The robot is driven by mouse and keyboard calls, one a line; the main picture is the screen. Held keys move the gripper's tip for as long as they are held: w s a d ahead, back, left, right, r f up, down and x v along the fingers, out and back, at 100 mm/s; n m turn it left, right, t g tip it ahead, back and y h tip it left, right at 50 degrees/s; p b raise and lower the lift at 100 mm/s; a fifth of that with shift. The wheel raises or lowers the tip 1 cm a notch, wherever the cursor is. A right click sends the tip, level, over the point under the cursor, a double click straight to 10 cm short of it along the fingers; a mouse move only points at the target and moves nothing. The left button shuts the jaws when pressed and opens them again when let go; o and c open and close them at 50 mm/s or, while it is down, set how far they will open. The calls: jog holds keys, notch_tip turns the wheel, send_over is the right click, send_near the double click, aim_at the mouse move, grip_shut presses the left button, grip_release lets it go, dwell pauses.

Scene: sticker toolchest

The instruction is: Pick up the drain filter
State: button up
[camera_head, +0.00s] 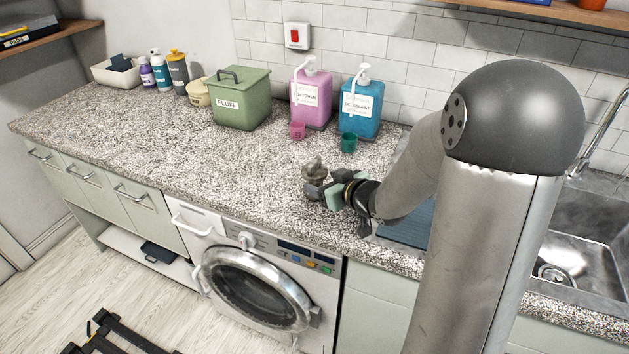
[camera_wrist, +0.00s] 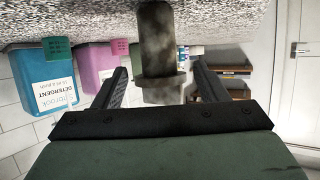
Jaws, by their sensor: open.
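The drain filter (camera_head: 314,170) is a small, dirty grey-brown piece standing on the speckled countertop near its front edge. In the wrist view, which is upside down, the drain filter (camera_wrist: 157,45) shows a narrow cylinder with a wider flange and a further part beyond it. My gripper (camera_head: 316,190) is low over the counter at the filter, partly covering it in the head view. In the wrist view my gripper (camera_wrist: 160,80) is open, with one finger on each side of the filter. Gaps show between the filter and both fingers there.
A pink softener bottle (camera_head: 311,97) and blue detergent bottle (camera_head: 361,106) stand behind, with a pink cup (camera_head: 297,130) and green cup (camera_head: 349,143) in front. A green bin (camera_head: 240,100) stands left. The sink (camera_head: 585,250) is right. The counter's left front (camera_head: 160,150) is clear.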

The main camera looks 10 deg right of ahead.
jog(key=x, duration=0.4)
jog(key=shift+w+a+f, duration=0.1)
jog(key=shift+w, duration=0.25)
jog(key=c, duration=1.1)
jog(key=shift+c, duration=0.2)
